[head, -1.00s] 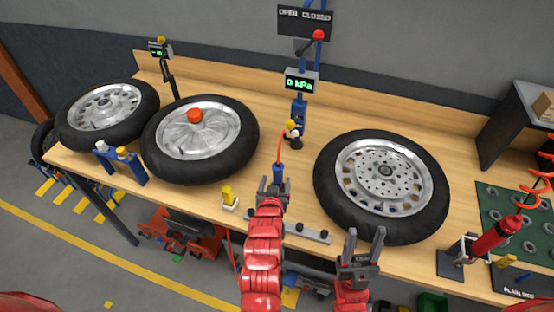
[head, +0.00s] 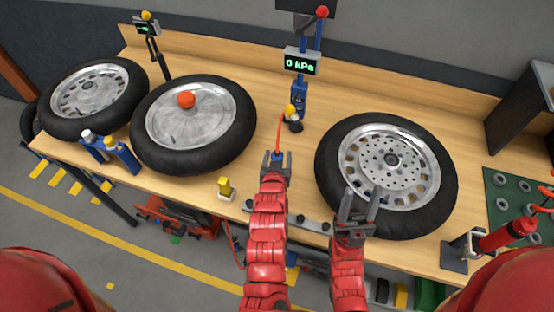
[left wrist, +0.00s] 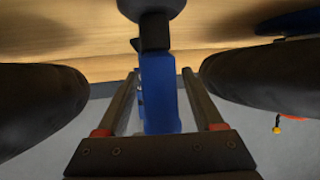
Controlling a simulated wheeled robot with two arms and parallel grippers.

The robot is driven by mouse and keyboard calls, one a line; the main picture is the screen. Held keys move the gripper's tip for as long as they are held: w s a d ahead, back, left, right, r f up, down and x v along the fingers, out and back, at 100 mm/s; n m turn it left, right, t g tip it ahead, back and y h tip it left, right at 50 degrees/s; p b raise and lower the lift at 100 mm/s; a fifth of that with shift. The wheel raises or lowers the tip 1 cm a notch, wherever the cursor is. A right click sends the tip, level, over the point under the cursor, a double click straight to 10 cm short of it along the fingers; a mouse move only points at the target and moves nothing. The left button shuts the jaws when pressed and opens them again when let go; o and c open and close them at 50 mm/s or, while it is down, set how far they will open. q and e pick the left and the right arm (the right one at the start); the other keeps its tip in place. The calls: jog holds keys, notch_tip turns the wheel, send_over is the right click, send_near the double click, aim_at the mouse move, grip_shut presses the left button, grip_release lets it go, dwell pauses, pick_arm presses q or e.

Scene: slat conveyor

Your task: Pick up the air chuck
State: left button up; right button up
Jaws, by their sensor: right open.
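The air chuck (head: 278,157) looks like a blue handle with a red hose running up from it, near the bench's front between two wheels. My left gripper (head: 275,160) is at it, with a finger on either side. In the left wrist view the blue body (left wrist: 159,95) stands between the two fingers (left wrist: 160,85), with a black neck and round black end beyond. Narrow gaps show beside it, so the gripper looks open around it. My right gripper (head: 357,205) is open and empty, in front of the right wheel's near edge.
The right wheel (head: 330,175) and the middle wheel (head: 195,165) lie flat on the bench (head: 300,180) on either side. A blue stand (head: 299,97) with a 0 kPa display is behind. A small yellow item (head: 225,187) stands near the front edge. A red cylinder (head: 508,236) is at right.

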pick_arm(q)
jog(key=shift+s+r, duration=0.1)
jog(key=shift+s, duration=0.1)
jog(key=shift+c, duration=1.2)
jog(key=shift+w+f, duration=0.3)
jog(key=shift+w, duration=0.15)
jog(key=c, duration=0.7)
grip_shut()
jog(key=shift+r, duration=0.1)
jog(key=shift+r, duration=0.1)
